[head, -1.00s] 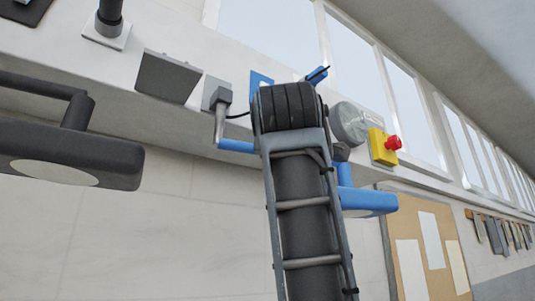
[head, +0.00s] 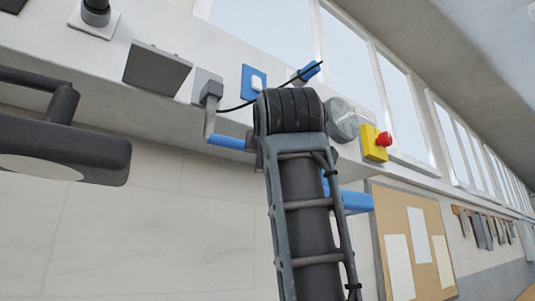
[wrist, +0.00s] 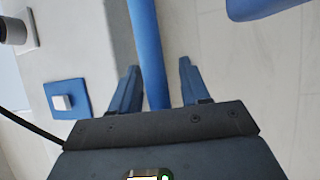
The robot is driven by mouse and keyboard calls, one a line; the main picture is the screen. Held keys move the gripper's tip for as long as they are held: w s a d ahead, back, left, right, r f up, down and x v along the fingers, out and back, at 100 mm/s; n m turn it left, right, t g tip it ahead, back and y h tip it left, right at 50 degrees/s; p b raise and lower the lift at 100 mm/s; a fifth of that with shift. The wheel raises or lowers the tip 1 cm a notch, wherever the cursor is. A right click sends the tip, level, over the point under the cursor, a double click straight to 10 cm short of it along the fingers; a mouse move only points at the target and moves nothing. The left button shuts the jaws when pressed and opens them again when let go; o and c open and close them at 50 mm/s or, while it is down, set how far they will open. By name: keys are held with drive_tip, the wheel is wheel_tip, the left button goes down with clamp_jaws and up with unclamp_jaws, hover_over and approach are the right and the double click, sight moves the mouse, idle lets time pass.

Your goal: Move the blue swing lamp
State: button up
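The blue swing lamp hangs from a grey wall bracket (head: 208,90). Its blue arm (head: 228,142) runs right behind my arm in the head view, and its blue head (head: 357,201) shows to the right of my arm. In the wrist view, the blue bar (wrist: 149,45) lies between the two fingers of my gripper (wrist: 157,75). The fingers are apart, with a clear gap on the right and the left finger very close to the bar. I cannot tell whether it touches. The lamp head (wrist: 262,8) is at the upper right there. My arm hides my gripper in the head view.
A dark lamp (head: 100,157) hangs at the left. Along the wall are a grey box (head: 155,68), a blue switch plate (head: 247,84), a round grey disc (head: 341,119) and a yellow box with a red button (head: 375,143). A corkboard (head: 438,258) is at the lower right.

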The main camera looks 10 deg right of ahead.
drive_tip(key=shift+s, duration=0.1)
drive_tip(key=b+v, duration=0.2)
drive_tip(key=v, duration=0.5)
drive_tip(key=shift+s, duration=0.25)
drive_tip(key=shift+s+f, duration=0.1)
idle(0.4)
